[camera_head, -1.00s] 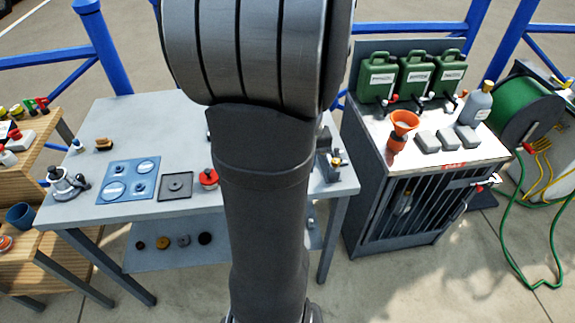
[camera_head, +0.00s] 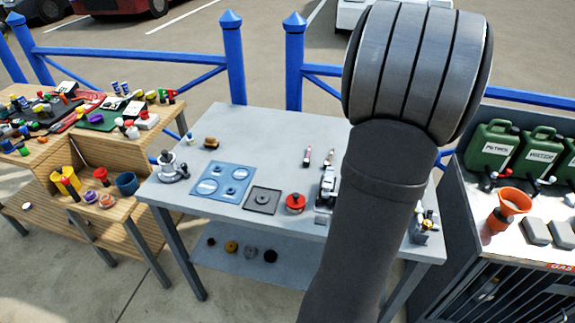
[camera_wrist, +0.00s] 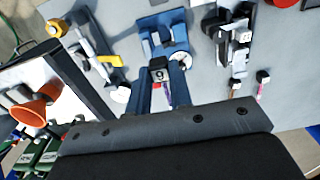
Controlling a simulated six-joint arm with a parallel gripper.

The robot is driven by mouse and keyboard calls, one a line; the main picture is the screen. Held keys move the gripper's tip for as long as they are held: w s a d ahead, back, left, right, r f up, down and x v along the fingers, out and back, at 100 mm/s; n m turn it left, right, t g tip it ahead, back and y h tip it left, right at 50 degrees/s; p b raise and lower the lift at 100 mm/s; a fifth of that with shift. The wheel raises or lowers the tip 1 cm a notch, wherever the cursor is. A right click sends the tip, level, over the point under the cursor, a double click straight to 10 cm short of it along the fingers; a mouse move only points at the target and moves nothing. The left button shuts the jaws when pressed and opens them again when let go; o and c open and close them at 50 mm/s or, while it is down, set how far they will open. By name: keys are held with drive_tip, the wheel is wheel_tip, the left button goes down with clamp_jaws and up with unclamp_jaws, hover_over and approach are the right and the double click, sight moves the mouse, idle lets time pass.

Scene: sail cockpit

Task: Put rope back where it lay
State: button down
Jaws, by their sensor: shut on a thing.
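My gripper (camera_wrist: 161,78) shows in the wrist view with its two dark blue fingers close together over the grey bench. It is shut on a small dark thing with a pale ring (camera_wrist: 158,74). I cannot tell from its shape whether this is the rope, and no other rope stands out clearly on the bench. In the head view my arm hides the gripper and the thing in it. A blue fixture (camera_wrist: 158,38) with pale round parts shows just beyond the fingertips in the wrist view; I cannot tell whether it is touched.
The grey bench (camera_head: 265,135) holds a blue plate (camera_head: 223,181), a dark square tray (camera_head: 263,200), a red round piece (camera_head: 295,202) and two slim markers (camera_head: 307,157). The bench's back middle is clear. An orange funnel (camera_head: 510,204) and green cans (camera_head: 490,148) stand right; wooden shelves (camera_head: 100,165) stand left.

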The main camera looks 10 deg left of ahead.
drive_tip(key=w+a, duration=0.6)
drive_tip(key=a, duration=0.1)
hover_over(285, 164)
drive_tip(key=f, duration=0.8)
drive_tip(key=shift+d, duration=0.2)
drive_tip(key=shift+a+f, duration=0.15)
drive_tip(key=shift+f, duration=1.95)
drive_tip(key=shift+f, duration=0.15)
drive_tip(key=c, duration=1.3)
unclamp_jaws()
